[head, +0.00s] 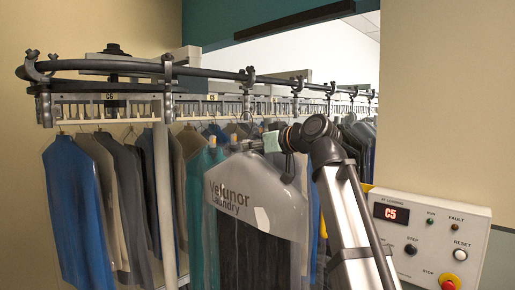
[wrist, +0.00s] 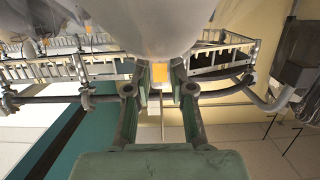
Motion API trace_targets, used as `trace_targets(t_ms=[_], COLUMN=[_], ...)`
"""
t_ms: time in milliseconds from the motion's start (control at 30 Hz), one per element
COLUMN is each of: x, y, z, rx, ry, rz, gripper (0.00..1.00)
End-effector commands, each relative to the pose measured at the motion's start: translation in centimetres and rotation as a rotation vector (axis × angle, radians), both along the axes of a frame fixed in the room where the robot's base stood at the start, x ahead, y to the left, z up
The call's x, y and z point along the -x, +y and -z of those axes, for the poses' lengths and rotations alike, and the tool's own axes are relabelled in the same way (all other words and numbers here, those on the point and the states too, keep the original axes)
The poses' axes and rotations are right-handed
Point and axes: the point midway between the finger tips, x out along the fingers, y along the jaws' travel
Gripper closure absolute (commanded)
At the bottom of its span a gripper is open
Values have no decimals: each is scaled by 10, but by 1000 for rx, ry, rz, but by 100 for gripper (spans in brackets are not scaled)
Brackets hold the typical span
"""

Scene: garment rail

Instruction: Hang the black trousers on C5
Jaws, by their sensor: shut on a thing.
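The black trousers (head: 250,255) hang in a clear cover printed "Velunor Laundry" in the head view, in front of the rail. My gripper (head: 272,141) is shut at the top of the covered garment, at its hanger; the hanger hook is hard to make out. In the wrist view my gripper (wrist: 160,78) has an orange piece (wrist: 160,73) between its fingertips, with the pale cover (wrist: 150,25) bulging beyond. The slotted rail (head: 75,108) carries a C6 label (head: 109,97) at left and a small yellow label (head: 212,97), seemingly C5, nearer the middle.
Several garments, including a blue one (head: 75,215) and a teal one (head: 203,220), hang behind and left of the trousers. A dark tube (head: 120,67) runs above the rail. A control box (head: 430,235) at right displays C5. A pale post (head: 163,205) stands at left.

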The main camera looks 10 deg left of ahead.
Motion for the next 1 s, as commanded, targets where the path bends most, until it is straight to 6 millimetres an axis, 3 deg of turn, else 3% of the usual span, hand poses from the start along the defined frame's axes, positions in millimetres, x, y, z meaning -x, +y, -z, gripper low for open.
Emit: trace_targets(t_ms=[1000], x=[-40], y=[58], z=[-2], rx=[-3], ry=[1], rz=[-1], gripper=[100])
